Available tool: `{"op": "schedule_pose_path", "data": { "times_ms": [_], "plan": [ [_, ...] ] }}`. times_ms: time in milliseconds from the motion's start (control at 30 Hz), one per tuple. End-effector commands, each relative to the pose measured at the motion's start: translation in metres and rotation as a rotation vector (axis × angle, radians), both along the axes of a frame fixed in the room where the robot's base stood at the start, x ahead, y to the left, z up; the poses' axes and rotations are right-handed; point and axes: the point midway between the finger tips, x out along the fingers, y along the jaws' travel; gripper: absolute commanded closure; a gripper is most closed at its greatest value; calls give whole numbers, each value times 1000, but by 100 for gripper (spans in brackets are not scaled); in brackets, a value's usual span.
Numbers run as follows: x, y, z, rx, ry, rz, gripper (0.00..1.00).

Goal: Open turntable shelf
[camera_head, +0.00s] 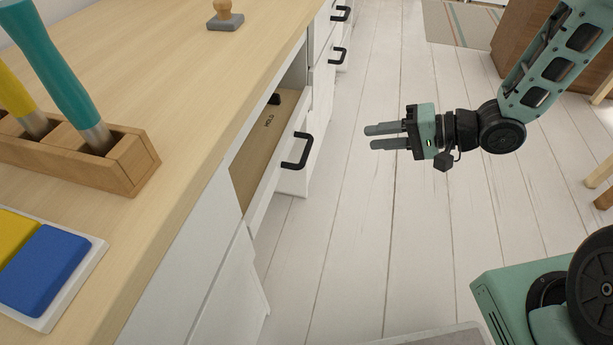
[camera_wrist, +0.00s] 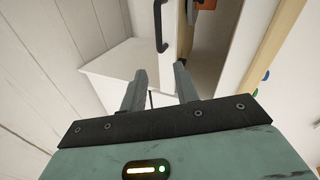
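I cannot pick out a turntable shelf in either view. In the head view, a drawer (camera_head: 245,180) in the desk's front stands partly open, with a black bar handle (camera_head: 300,152) on its white front. Its wooden floor bears small dark lettering, and a small black item lies at the back. My gripper (camera_head: 368,137) is to the right of this handle, apart from it, over the floor. Its two fingers are parted with nothing between them. In the wrist view, the fingers of my gripper (camera_wrist: 160,78) are also apart, and a black handle (camera_wrist: 161,25) shows beyond them.
The wooden desk top (camera_head: 150,85) carries a holder (camera_head: 130,170) with teal and yellow handled tools, a wooden-knobbed stamp (camera_head: 225,17) and a tray with blue and yellow blocks (camera_head: 45,270). More drawers with black handles (camera_head: 337,55) lie farther back. The plank floor around my gripper is clear.

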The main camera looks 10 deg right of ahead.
Motion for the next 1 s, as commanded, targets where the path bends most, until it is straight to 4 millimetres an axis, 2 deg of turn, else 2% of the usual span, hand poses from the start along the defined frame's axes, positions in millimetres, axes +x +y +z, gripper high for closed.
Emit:
{"op": "schedule_pose_path", "data": {
  "times_ms": [33,67,200,367,567,1000],
  "plan": [
    [-4,-5,-23,67,26,-6,69],
    [-6,-6,-27,103,39,-6,69],
    [-14,-12,-33,217,83,-3,69],
    [-15,-8,-35,258,98,4,69],
    [-4,21,-43,256,97,7,69],
    [30,104,-63,254,95,7,69]
  ]
}}
